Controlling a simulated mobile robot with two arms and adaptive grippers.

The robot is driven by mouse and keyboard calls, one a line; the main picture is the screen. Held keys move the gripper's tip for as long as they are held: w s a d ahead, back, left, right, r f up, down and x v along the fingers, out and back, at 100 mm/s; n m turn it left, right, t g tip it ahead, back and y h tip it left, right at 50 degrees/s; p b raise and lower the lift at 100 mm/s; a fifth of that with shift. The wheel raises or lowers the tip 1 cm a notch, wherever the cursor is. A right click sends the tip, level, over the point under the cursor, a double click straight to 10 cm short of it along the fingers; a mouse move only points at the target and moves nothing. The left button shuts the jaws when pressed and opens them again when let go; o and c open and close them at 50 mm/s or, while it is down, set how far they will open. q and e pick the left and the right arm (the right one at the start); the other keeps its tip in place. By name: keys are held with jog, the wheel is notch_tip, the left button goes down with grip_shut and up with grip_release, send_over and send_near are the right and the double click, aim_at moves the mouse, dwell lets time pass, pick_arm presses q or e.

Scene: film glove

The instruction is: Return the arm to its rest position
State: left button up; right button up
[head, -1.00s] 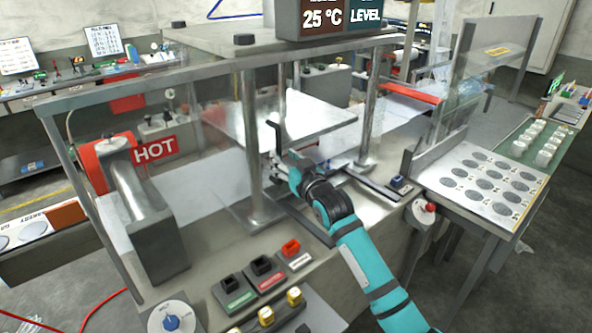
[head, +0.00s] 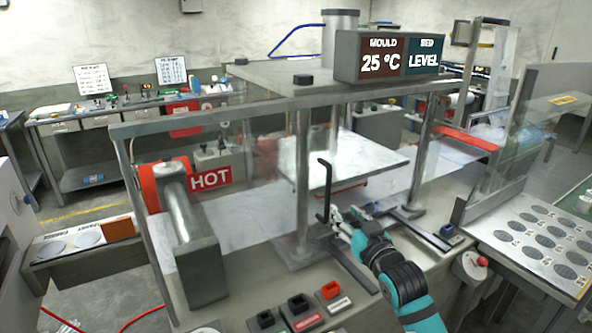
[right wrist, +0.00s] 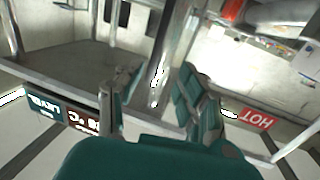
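My right arm, teal and black, comes in from the bottom right in the head view. Its gripper (head: 338,216) is low at the front of the press frame, just right of a black L-shaped handle (head: 324,190). I cannot tell whether it touches the handle. In the right wrist view the two fingers (right wrist: 160,98) stand apart, with nothing clearly held. A metal post (right wrist: 163,60) shows in the gap between them. My left gripper is in neither current view.
Metal posts (head: 303,175) and a flat plate (head: 345,160) are close around my right gripper. A display (head: 390,57) reads 25 °C and LEVEL. A HOT sign (head: 210,178) is at left. Coloured switches (head: 298,304) line the front edge. A plate with round spots (head: 535,240) is at right.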

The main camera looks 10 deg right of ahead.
jog(key=s+a+f+g+h, duration=0.15)
jog(key=s+f+g, duration=0.55)
jog(key=s+f, duration=1.1)
jog(key=s+f+g+h, duration=0.1)
jog(key=s+f+g, duration=0.3)
jog(key=s, duration=0.7)
jog(key=s+f+g, duration=0.3)
jog(key=s+f, duration=0.1)
jog(key=s, duration=0.7)
notch_tip(320, 180, down, 30)
jog(key=s+g+b, duration=0.1)
jog(key=b, duration=0.2)
jog(key=s+d+f+g+b, duration=0.1)
jog(key=s+d+f+b, duration=0.1)
jog(key=s+f, duration=1.4)
jog(key=shift+s+d+f+n+g, duration=0.15)
jog(key=shift+d+f+n+g, duration=0.15)
jog(key=shift+d, duration=0.2)
jog(key=shift+o, duration=0.2)
